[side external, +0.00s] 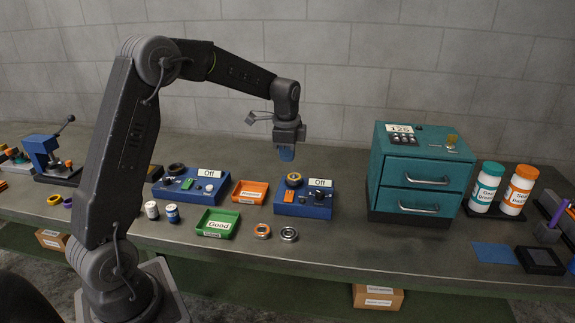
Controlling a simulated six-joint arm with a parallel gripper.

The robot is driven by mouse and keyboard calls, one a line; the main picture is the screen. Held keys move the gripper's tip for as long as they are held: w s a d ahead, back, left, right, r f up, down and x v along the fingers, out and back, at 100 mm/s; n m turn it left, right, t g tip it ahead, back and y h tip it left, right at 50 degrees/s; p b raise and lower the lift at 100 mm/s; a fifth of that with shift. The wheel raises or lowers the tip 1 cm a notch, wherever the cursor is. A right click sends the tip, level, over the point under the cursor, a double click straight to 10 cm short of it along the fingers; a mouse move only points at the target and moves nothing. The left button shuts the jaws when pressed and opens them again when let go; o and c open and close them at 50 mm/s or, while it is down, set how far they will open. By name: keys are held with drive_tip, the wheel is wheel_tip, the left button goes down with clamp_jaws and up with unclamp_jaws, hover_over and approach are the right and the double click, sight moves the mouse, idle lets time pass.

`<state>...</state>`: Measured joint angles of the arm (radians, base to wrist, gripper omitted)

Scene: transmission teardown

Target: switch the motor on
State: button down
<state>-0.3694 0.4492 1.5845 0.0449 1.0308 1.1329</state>
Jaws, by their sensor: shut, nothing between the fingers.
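Two blue boxes with controls stand on the bench in the side external view, and I cannot tell for sure which one is the motor. The right blue box (303,208) carries an "Off" sign (320,183), a round orange and black part on top and small controls on its front. The left blue box (186,195) also carries an "Off" sign (209,174) and has a dark ring at its back. My gripper (286,158) is shut and empty. It points down and appears above the right box, apart from it.
An orange tray (264,186) lies between the boxes. A green tray (231,214), a small orange-rimmed part (262,231) and a metal ring (289,235) lie in front. A teal drawer cabinet (373,204) stands to the right, and a lever press (44,150) to the left.

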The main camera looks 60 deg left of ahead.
sight(291, 193)
drive_tip(key=shift+r, duration=0.2)
drive_tip(key=shift+w+a+r+t, duration=0.1)
drive_tip(key=shift+w+a+t, duration=0.2)
drive_tip(key=shift+w, duration=0.25)
drive_tip(key=f, duration=0.4)
drive_tip(key=w+a+f, duration=0.1)
drive_tip(key=f, duration=0.9)
drive_tip(key=shift+w+a, duration=0.3)
